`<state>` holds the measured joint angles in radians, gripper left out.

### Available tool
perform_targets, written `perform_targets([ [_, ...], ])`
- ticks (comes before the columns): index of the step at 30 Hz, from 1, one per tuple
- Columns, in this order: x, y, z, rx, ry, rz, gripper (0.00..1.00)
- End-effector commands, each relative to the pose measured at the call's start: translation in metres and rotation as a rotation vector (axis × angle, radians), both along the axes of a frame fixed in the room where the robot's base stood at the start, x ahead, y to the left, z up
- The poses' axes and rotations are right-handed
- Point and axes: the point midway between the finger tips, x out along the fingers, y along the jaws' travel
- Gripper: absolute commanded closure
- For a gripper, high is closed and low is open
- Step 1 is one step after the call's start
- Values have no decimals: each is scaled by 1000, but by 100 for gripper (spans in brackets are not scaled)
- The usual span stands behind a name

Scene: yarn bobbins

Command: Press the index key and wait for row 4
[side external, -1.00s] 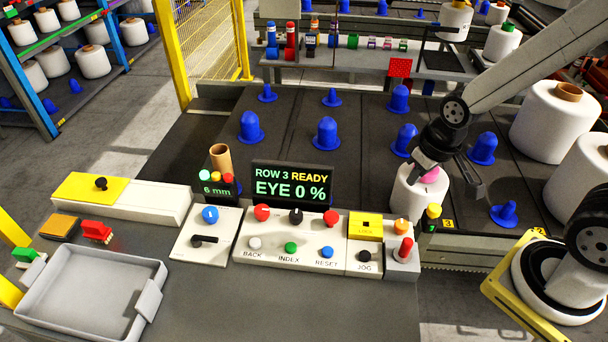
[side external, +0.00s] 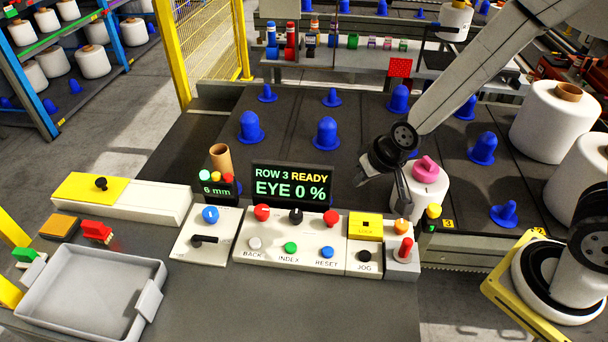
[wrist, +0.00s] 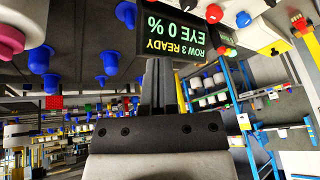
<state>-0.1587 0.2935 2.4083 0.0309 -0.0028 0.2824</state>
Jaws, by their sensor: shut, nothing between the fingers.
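The index key is a green button (side external: 291,248) above the label INDEX on the white control panel (side external: 310,262), between the white BACK key (side external: 255,243) and the blue RESET key (side external: 327,252). The display (side external: 292,184) behind the panel reads "ROW 3 READY" and "EYE 0 %"; the wrist view shows it upside down (wrist: 180,32). My gripper (side external: 404,203) is above the machine's right side, right of the display, beside a white bobbin with a pink cap (side external: 427,172). Its fingers, seen in the wrist view (wrist: 158,75), are shut and empty. It is apart from the green key.
Red and black knobs stand along the panel's back row. Blue pegs (side external: 326,134) stand on the dark deck behind. A grey tray (side external: 90,296) lies front left.

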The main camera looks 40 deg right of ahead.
Motion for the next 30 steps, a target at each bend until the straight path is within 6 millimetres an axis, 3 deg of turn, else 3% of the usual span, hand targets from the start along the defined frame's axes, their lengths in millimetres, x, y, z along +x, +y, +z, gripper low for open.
perform_targets([
  [15, 53, 82, -56, 205, -178, -123, 100],
  [24, 65, 119, -82, 321, -248, -174, 100],
  [30, 67, 128, -88, 354, -265, -186, 100],
])
